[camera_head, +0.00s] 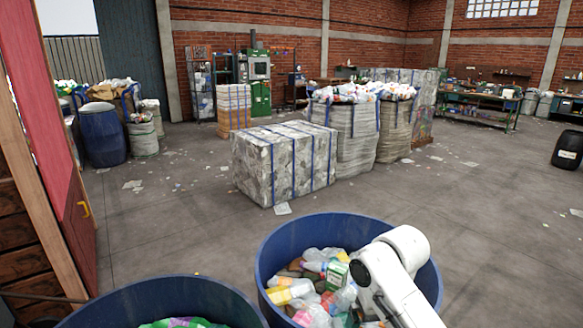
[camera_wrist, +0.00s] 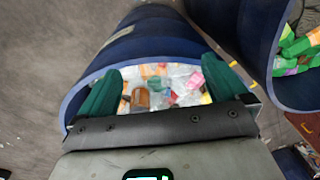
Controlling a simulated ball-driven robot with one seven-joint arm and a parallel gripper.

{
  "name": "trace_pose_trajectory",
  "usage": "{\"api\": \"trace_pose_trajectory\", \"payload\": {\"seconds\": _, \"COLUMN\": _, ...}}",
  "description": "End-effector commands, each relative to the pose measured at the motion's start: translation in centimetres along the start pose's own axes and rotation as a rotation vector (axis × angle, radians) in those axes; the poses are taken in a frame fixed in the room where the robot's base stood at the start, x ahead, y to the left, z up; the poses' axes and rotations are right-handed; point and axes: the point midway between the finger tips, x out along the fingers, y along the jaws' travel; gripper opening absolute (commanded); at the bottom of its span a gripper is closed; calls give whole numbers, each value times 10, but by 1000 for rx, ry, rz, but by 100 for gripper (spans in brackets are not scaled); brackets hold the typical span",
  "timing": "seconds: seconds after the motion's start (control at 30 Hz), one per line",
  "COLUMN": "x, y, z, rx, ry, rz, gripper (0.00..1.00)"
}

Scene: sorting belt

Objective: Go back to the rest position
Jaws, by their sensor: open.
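My gripper (camera_wrist: 162,66) shows in the wrist view with its two green fingers spread wide and nothing between them. It points at the mouth of a blue barrel (camera_wrist: 150,42) holding clear, orange and pink plastic pieces (camera_wrist: 160,85). In the head view, my white arm reaches across the right side of a blue barrel (camera_head: 262,262) filled with mixed bottles and packs (camera_head: 318,280). My gripper itself is not visible in the head view.
Another blue barrel (camera_head: 150,300) with green and purple waste stands at the lower left. In the wrist view, a barrel with green pieces (camera_wrist: 297,50) is at the right. A strapped bale (camera_head: 285,160) and full sacks (camera_head: 345,135) stand beyond. Grey floor (camera_head: 480,210) is open at right.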

Motion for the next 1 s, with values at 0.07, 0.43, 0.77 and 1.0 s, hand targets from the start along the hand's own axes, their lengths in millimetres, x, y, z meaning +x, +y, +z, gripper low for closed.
{"api": "trace_pose_trajectory", "payload": {"seconds": 0.07, "x": 8, "y": -8, "z": 6, "rx": -5, "ry": 6, "rz": -22, "gripper": 100}}
{"api": "trace_pose_trajectory", "payload": {"seconds": 0.43, "x": 58, "y": -43, "z": 56, "rx": -11, "ry": 64, "rz": -145, "gripper": 100}}
{"api": "trace_pose_trajectory", "payload": {"seconds": 0.77, "x": 119, "y": -37, "z": 168, "rx": 77, "ry": 114, "rz": -188, "gripper": 100}}
{"api": "trace_pose_trajectory", "payload": {"seconds": 1.0, "x": 143, "y": 4, "z": 276, "rx": 154, "ry": 103, "rz": -89, "gripper": 100}}
